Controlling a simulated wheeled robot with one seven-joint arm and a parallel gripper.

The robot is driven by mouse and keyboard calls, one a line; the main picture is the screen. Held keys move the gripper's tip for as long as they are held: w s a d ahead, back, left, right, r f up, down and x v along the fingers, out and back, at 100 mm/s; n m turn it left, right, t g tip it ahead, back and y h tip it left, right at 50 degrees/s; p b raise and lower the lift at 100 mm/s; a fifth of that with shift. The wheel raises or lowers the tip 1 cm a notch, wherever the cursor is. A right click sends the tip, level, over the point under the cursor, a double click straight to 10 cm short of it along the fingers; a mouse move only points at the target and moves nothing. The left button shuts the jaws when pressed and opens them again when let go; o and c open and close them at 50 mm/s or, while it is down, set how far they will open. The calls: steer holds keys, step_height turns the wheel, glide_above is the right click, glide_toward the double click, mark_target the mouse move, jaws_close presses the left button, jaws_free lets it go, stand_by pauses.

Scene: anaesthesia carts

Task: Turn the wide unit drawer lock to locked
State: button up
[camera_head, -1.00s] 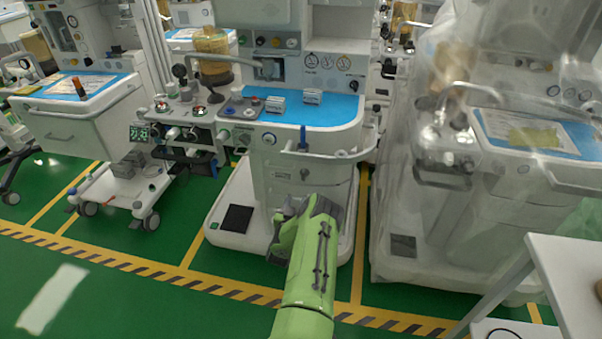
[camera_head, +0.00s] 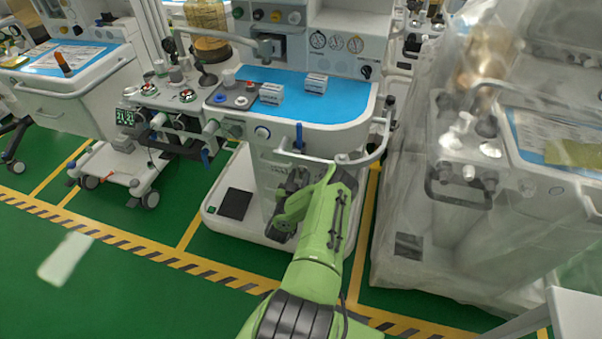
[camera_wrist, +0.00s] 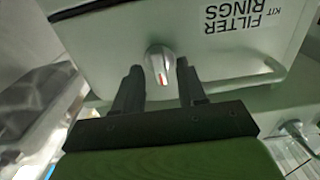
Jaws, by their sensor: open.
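The drawer lock is a small silver knob (camera_wrist: 160,63) with a red mark, at the edge of a pale drawer front (camera_wrist: 215,55) in the wrist view. The drawer carries the words "FILTER RINGS KIT", which appear upside down. My gripper (camera_wrist: 160,82) is open, and its two dark fingers point at the knob. The knob shows between the fingertips with a gap on each side; how deep it sits between them I cannot tell. In the head view my gripper (camera_head: 286,207) is low at the front of the middle cart (camera_head: 262,175), and the knob is hidden there.
A blue worktop (camera_head: 330,108) and a white handrail (camera_head: 345,158) are above my arm. A plastic-covered cart (camera_head: 410,190) stands to the right and another cart (camera_head: 100,75) to the left. A white table (camera_head: 580,310) is at lower right. Green floor is open at left.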

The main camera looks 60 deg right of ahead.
jaws_close()
steer(key=shift+m, duration=0.4)
steer(key=m+p, duration=0.1)
steer(key=m, duration=0.1)
steer(key=shift+m, duration=0.4)
steer(key=m+p, duration=0.1)
steer(key=m, duration=0.4)
steer(key=shift+s+m, duration=0.1)
steer(key=shift+m, duration=0.2)
steer(key=m, duration=0.4)
steer(key=shift+s+f, duration=0.1)
steer(key=shift+f, duration=0.05)
steer(key=shift+m+b, duration=0.4)
steer(key=shift+m, duration=1.8)
steer(key=shift+f+m, duration=0.1)
steer(key=shift+m, duration=0.2)
